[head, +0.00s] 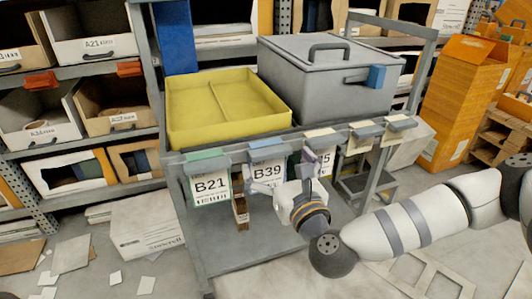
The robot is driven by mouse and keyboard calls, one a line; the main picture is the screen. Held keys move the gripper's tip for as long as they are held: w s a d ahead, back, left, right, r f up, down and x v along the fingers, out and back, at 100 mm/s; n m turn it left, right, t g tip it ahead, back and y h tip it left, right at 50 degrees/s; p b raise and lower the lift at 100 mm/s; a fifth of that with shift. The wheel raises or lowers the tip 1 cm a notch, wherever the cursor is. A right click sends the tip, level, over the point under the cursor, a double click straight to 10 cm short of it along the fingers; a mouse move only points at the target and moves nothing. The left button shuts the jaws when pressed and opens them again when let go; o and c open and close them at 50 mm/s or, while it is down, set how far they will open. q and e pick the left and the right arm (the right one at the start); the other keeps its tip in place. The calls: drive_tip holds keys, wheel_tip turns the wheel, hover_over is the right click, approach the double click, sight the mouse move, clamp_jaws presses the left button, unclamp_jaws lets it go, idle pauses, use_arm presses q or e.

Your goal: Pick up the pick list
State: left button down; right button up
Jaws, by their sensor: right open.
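Several paper cards hang from clips along the front rail of a grey cart (240,262). I cannot tell which paper is the pick list. My right gripper (309,164) is open, in front of the third card and right of B39. It hides part of that card, and I cannot tell whether it touches it. My left gripper is out of view.
On the cart's top stand a yellow divided tray (177,132) and a grey lidded box (318,100) with a blue latch. Shelves with labelled bins are at the left. Orange cartons (458,100) stand at the right. Papers and a white box (147,232) lie on the floor.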

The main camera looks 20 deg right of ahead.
sight(273, 158)
drive_tip(key=w, duration=0.3)
drive_tip(key=shift+w+a+r, duration=0.15)
drive_tip(key=shift+w, duration=0.05)
drive_tip(key=c, duration=1.2)
